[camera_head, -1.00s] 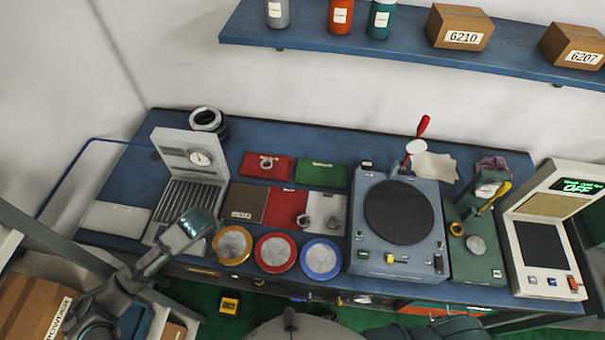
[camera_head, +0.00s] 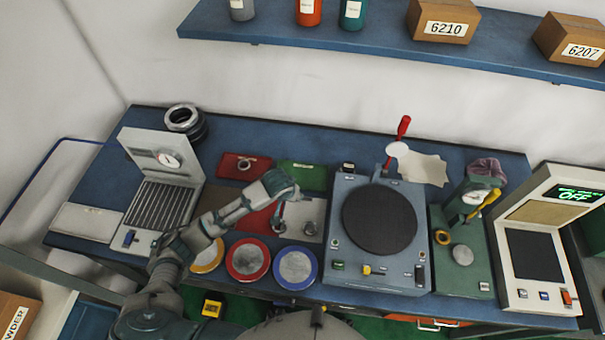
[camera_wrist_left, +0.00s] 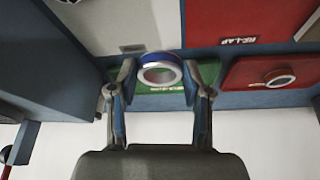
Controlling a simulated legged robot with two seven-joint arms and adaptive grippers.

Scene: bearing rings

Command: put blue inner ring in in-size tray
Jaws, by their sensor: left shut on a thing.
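My left gripper (camera_wrist_left: 160,74) is shut on a blue-banded ring (camera_wrist_left: 160,58), held across its sides with its hole facing the wrist camera. In the head view the left gripper (camera_head: 280,209) is over the mats at the bench middle; the held ring is hard to make out there. The green tray (camera_head: 312,180) is just behind the gripper; in the left wrist view it shows behind the ring and between the fingers (camera_wrist_left: 150,101). Its label is too small to read. My right gripper is out of view.
A red tray (camera_head: 228,166) with a ring lies left of the green tray. Another ring (camera_head: 310,229) sits on the grey mat. Rimmed dishes (camera_head: 248,258) line the front edge.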

